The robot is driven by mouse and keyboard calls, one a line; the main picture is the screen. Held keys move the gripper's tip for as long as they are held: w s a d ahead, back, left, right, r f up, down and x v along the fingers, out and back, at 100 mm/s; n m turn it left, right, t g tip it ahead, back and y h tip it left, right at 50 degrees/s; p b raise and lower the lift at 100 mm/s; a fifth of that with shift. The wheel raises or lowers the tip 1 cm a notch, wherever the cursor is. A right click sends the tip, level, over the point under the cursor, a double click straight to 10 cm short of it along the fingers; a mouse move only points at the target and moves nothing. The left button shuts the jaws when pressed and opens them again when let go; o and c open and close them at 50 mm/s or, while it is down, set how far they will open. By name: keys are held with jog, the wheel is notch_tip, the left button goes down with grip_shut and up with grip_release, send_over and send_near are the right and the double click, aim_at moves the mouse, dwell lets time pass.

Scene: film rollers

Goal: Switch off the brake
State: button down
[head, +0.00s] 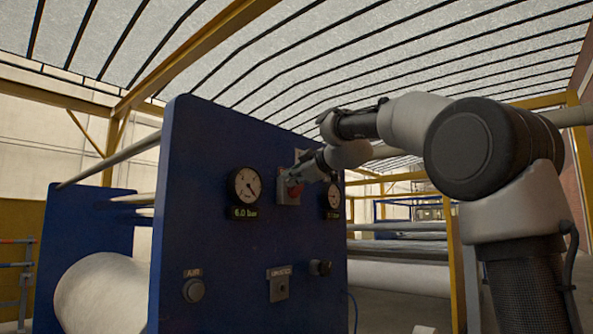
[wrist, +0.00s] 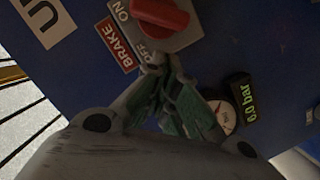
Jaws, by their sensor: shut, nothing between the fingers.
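The brake switch (wrist: 160,12) is a red rotary knob on a grey plate, with a red "BRAKE" label (wrist: 117,44) and the words ON and OFF beside it. In the head view the red knob (head: 294,190) shows on the blue panel (head: 215,150), partly covered by my gripper (head: 300,178). In the wrist view my gripper (wrist: 158,62) is shut and empty, its fingertips at the plate's edge near OFF, close to the knob. I cannot tell whether the fingertips touch the plate.
A round gauge (head: 246,186) with a 6.0 bar display sits left of the switch, and another gauge (head: 334,196) sits right. Lower are a round knob (head: 193,290), a grey switch plate (head: 279,286) and a black knob (head: 320,267). A white roll (head: 100,293) lies at left.

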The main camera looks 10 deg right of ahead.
jog(key=shift+w+d+f, duration=0.4)
jog(key=shift+d+f, duration=0.2)
jog(key=shift+f, duration=0.15)
